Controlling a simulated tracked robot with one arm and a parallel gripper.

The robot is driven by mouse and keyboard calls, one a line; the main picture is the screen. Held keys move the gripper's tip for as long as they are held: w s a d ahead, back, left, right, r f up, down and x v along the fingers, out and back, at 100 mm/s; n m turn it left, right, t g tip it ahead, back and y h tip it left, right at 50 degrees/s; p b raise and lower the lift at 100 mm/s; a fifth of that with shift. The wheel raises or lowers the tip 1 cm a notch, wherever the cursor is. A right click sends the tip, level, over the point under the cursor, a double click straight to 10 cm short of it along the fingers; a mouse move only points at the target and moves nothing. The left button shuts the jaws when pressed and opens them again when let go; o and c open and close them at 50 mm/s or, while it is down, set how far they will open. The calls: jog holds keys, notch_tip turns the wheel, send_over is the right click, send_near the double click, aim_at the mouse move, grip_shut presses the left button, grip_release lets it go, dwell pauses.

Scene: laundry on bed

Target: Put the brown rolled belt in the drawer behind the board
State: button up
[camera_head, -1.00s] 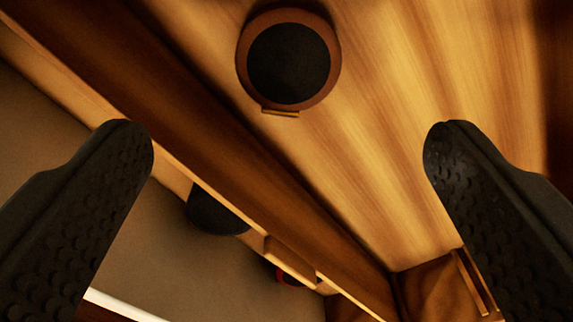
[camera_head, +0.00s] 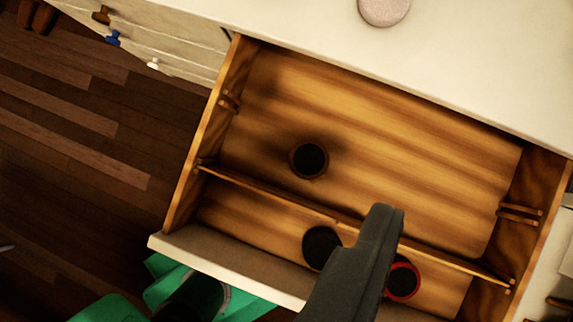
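The brown rolled belt (camera_head: 309,160), a brown ring around a dark centre, lies on the floor of the open wooden drawer (camera_head: 420,170), in the rear compartment behind the board (camera_head: 275,203). It is apart from the board. My gripper (camera_head: 383,215) shows as one dark finger shape at the lower middle, over the front compartment and part of the board. It is away from the belt and not touching it. Only one finger can be made out, so its opening is unclear.
A black roll (camera_head: 318,246) and a red-rimmed roll (camera_head: 403,281) lie in the front compartment, partly hidden by my gripper. A pale round object (camera_head: 384,10) is on the white top above the drawer. Colored knobs (camera_head: 112,38) show at upper left. Wooden floor is at left.

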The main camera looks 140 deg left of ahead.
jog(key=s+d+r+m+t, duration=0.2)
jog(key=s+d+r+m, duration=0.1)
jog(key=r, duration=0.6)
jog(key=s+d+r+m+t, duration=0.3)
jog(key=s+r, duration=0.3)
jog(key=r, duration=0.3)
jog(key=s+d+r+m+t+h, duration=0.1)
jog(key=s+d+r+m+t, duration=0.2)
jog(key=r, duration=0.7)
jog(key=shift+s+d, duration=0.85)
jog(key=shift+d, duration=0.1)
jog(key=shift+c, duration=0.3)
